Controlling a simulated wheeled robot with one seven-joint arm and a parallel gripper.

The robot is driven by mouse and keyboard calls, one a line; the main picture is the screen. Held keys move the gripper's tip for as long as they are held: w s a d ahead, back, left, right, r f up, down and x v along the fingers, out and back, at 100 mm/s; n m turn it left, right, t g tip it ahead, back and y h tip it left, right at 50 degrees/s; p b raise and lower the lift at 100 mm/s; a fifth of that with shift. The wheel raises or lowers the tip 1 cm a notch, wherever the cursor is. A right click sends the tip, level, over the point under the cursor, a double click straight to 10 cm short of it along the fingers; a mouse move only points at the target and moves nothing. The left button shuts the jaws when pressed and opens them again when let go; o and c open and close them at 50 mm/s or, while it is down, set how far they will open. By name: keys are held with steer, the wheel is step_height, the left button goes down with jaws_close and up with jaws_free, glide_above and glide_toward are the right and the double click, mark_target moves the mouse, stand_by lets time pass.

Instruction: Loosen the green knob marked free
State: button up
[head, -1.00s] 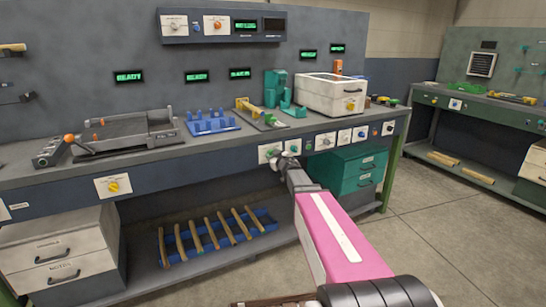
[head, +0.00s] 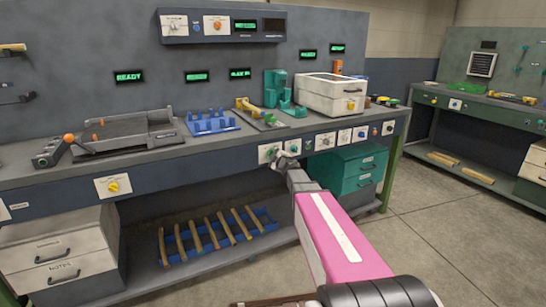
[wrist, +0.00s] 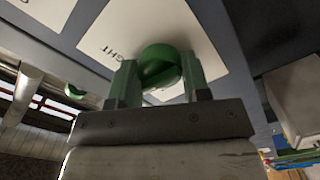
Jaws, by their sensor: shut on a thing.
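In the wrist view a round green knob (wrist: 160,65) sits on a white plate (wrist: 118,35). The plate's lettering is partly hidden; "GHT" shows upside down. My gripper (wrist: 158,76) is shut on this knob, with one green finger on each side of it. In the head view my gripper (head: 284,158) is at the bench's front panel, and its fingers and the held knob are hard to make out there. A second green knob (wrist: 75,91) shows to the left in the wrist view, apart from the fingers. I cannot read a "free" mark.
More plates with knobs line the panel, including a yellow knob (head: 113,187) at left. A teal drawer unit (head: 350,172) stands under the bench, right of my gripper. A white box (head: 332,95) and a blue rack (head: 210,123) stand on top. The floor at right is clear.

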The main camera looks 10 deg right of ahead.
steer(key=n, duration=0.5)
steer(key=shift+n, duration=2.4)
steer(key=o, duration=0.9)
steer(key=v, duration=1)
steer(key=shift+s+d, duration=0.1)
steer(key=shift+s, duration=0.25)
